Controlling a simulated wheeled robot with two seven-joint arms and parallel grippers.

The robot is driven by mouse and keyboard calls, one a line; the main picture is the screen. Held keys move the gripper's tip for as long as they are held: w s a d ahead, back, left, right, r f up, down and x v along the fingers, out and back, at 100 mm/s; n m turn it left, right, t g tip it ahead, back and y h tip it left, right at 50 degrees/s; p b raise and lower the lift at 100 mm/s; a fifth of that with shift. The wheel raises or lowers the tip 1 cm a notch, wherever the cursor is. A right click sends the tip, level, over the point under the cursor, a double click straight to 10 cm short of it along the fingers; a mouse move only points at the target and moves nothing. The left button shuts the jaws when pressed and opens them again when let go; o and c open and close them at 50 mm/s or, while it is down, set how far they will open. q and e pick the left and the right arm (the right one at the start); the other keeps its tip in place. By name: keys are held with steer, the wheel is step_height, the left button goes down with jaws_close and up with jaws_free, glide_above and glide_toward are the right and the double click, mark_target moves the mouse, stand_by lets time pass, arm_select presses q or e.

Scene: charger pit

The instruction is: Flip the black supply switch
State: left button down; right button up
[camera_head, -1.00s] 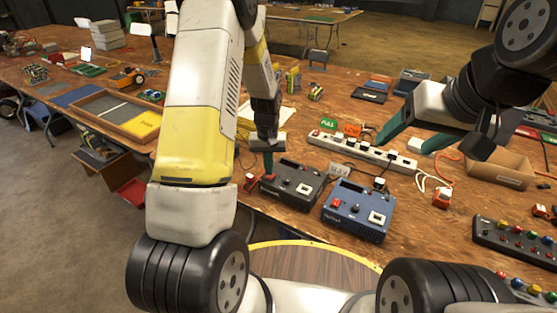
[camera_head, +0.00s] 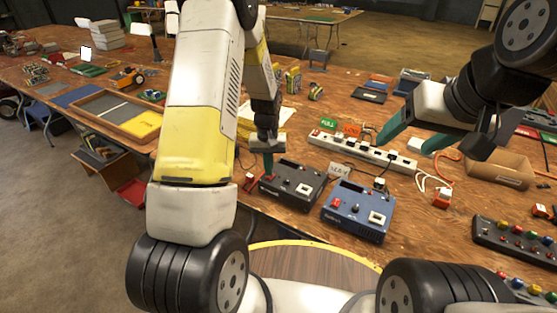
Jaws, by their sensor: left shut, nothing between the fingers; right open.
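The black supply (camera_head: 292,188) is a dark box with a display, dials and a pale socket, lying on the wooden table. My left gripper (camera_head: 268,174) is shut and empty, with its green fingertips pointing down at the supply's left end. My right gripper (camera_head: 404,145) is open and empty above the table, over the far part of the power strip.
A white power strip (camera_head: 350,148) with plugs lies behind the supplies. A white-and-red plug (camera_head: 441,198) lies between. My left arm hides much of the table left of the black supply.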

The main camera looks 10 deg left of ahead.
arm_select(q)
steer(key=shift+f, duration=0.75)
steer(key=shift+r, duration=3.55)
steer(key=s+r+t, duration=0.1)
steer(key=s+r, duration=0.2)
steer(key=r, duration=0.3)
steer(key=s+d+r+m+t+h, duration=0.1)
steer(key=s+r, duration=0.2)
steer(key=r, duration=0.3)
steer(key=s+r+t, duration=0.1)
steer(key=s+r, duration=0.2)
steer(key=r, duration=0.3)
steer(key=s+r+t, duration=0.1)
steer(key=s+r, duration=0.3)
steer(key=s, duration=0.3)
steer(key=s+d+r+m+t+h, duration=0.1)
steer(key=s+r, duration=0.3)
steer(key=s, duration=0.4)
steer(key=shift+s+m+t, duration=0.15)
steer(key=shift+m+t, duration=0.15)
steer(key=shift+t, duration=0.3)
